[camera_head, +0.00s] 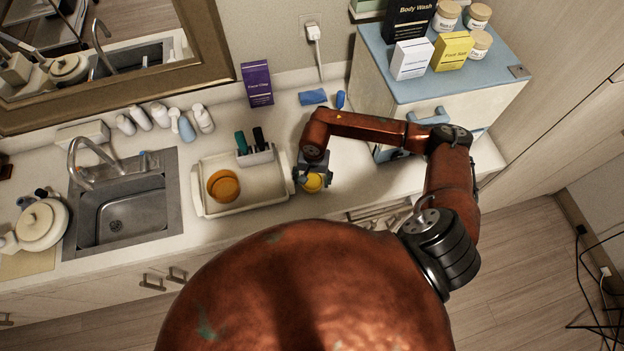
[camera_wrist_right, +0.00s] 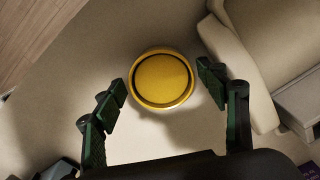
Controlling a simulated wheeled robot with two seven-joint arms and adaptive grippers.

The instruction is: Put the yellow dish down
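The yellow dish (camera_head: 313,182) is small and round, on or just above the counter, right of the white tray. In the wrist view the yellow dish (camera_wrist_right: 162,79) shows from above with a dark ring inside its rim. My right gripper (camera_head: 309,178) is over it, pointing down. In the wrist view the fingers of my right gripper (camera_wrist_right: 163,88) are spread on either side of the dish, with a narrow gap visible at each side. Whether the dish rests fully on the counter is hard to tell. My left gripper is not in view.
The white tray (camera_head: 247,199) holds an orange bowl (camera_head: 223,186), with a small holder of dark items at its back. A sink (camera_head: 127,216) is at left. A blue-topped cabinet (camera_head: 405,84) with boxes and jars stands at back right. Counter around the dish is bare.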

